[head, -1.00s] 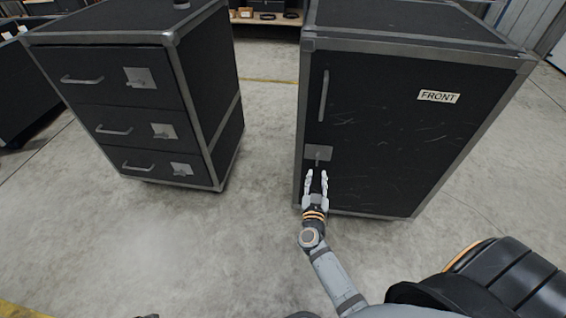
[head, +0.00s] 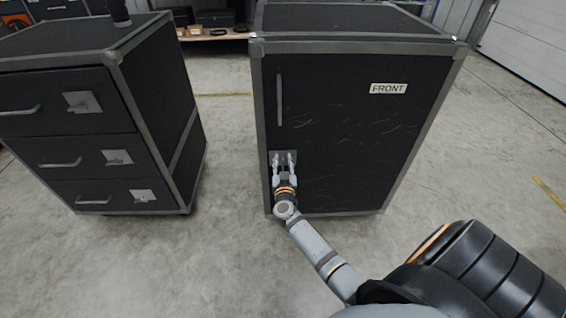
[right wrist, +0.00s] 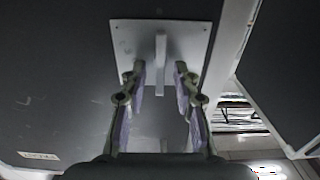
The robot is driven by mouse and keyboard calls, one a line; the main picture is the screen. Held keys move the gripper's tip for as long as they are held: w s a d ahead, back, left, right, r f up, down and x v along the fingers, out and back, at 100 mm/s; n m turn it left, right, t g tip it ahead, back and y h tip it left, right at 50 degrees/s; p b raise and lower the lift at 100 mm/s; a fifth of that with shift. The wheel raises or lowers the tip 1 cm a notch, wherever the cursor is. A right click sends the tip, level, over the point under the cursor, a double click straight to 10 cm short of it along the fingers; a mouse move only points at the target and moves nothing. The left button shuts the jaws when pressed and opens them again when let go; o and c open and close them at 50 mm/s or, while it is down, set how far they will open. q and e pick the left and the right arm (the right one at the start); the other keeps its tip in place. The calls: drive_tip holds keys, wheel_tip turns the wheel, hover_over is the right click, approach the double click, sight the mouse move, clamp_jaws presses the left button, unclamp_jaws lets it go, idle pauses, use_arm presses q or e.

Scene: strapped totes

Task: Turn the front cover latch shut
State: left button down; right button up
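The front cover (head: 340,130) is the black door of the right case, marked by a white FRONT label (head: 388,88). Its latch has a grey square plate (right wrist: 190,32) with a narrow lever (right wrist: 160,50) standing out of it. In the head view the plate (head: 284,154) sits at the door's left edge, partly behind my fingers. My right gripper (head: 284,158) is at the latch. In the right wrist view my gripper (right wrist: 160,75) is open, with one finger on each side of the lever and a gap on both sides. My left gripper is not in view.
A vertical door handle (head: 279,100) is above the latch. A black drawer case (head: 160,110) with handles and latches stands to the left. Bare concrete floor (head: 228,150) lies between the cases. A low shelf (head: 215,34) is behind.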

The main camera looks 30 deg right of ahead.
clamp_jaws()
